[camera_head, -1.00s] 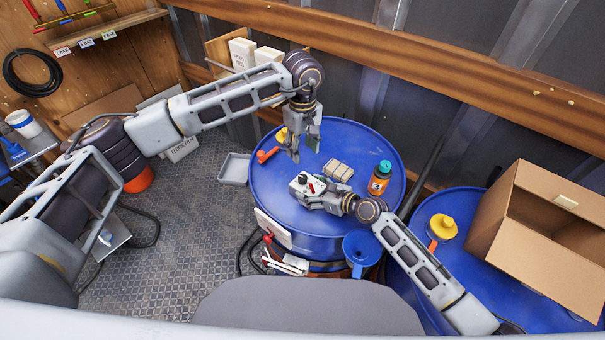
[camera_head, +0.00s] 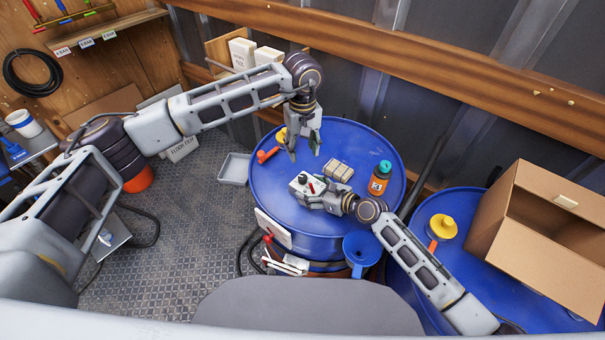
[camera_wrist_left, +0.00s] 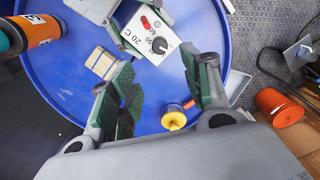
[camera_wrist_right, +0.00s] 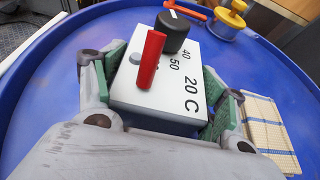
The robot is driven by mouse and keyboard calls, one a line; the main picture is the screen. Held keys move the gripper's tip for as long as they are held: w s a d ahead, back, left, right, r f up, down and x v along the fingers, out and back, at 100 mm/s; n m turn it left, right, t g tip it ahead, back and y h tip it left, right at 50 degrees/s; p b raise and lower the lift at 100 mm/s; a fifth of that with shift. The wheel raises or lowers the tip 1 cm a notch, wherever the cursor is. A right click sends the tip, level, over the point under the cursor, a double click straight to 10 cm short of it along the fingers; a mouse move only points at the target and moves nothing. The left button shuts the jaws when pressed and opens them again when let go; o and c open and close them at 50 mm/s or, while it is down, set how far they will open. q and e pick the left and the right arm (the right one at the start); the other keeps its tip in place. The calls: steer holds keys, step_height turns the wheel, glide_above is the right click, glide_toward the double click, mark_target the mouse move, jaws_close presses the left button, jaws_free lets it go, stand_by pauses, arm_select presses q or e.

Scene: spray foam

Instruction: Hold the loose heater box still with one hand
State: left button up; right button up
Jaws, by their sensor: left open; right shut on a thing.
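The heater box (camera_head: 308,186) is a small white box on top of the blue drum (camera_head: 268,205). In the right wrist view the heater box (camera_wrist_right: 165,85) shows a red lever (camera_wrist_right: 151,60), a black knob (camera_wrist_right: 172,32) and the marks 40, 50 and 20 C. My right gripper (camera_wrist_right: 160,105) is shut on it, with a green-padded finger at each side. My left gripper (camera_head: 304,157) is open and empty above the drum, just behind the box. In the left wrist view my left gripper (camera_wrist_left: 160,95) has its fingers wide apart, with the heater box (camera_wrist_left: 145,30) beyond them.
An orange bottle with a teal cap (camera_head: 380,178) stands farther right. A yellow and red fitting (camera_head: 268,155) lies at the drum's left. A blue funnel (camera_head: 361,248) hangs at its front edge. A cardboard box (camera_head: 540,225) is at right.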

mark_target(302, 177)
arm_select(q)
steer(key=shift+f, duration=5.95)
arm_select(e)
steer(key=shift+f, duration=0.1)
arm_select(q)
steer(key=c, duration=1)
steer(key=shift+c, duration=0.2)
steer(key=shift+n, duration=1.5)
steer(key=o, duration=1)
